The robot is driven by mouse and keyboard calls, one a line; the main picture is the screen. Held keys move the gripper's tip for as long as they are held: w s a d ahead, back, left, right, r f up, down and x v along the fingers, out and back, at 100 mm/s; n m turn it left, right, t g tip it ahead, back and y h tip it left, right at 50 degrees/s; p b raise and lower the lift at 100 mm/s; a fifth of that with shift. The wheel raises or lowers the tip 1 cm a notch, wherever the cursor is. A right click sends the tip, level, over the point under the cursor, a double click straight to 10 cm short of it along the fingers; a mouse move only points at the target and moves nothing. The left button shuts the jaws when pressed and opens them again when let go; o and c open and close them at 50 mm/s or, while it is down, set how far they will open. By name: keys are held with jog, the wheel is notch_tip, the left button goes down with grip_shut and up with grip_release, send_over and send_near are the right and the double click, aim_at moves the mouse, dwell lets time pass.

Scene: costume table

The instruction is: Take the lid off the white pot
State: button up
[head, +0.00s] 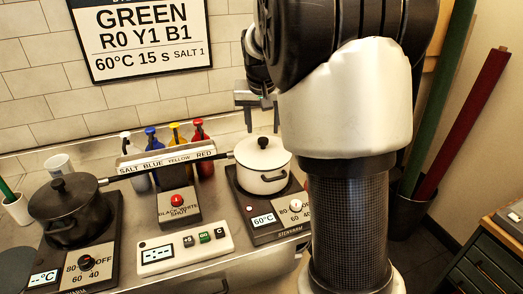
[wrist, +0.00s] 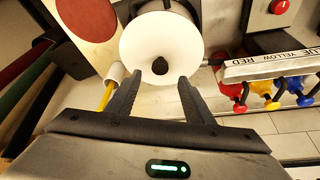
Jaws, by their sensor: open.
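The white pot (head: 262,178) stands on the right hot plate (head: 284,222), whose display reads 60°C. Its white lid (head: 272,155) is on it, with a black knob (head: 263,142) on top. In the wrist view the lid (wrist: 140,48) shows as a white disc with its knob (wrist: 160,68) near the lower middle. My gripper (head: 255,108) is above the pot in the head view. In the wrist view my gripper (wrist: 163,85) is open and empty, with its fingertips on either side of the knob in the picture. I cannot tell the exact height gap.
Coloured bottles (head: 203,148) stand in a labelled rack (head: 168,160) left of the white pot. A control panel (head: 185,248) lies in front.

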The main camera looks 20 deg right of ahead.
aim_at(263, 139)
jog(key=shift+x, duration=2.75)
jog(key=shift+s, duration=0.2)
grip_shut()
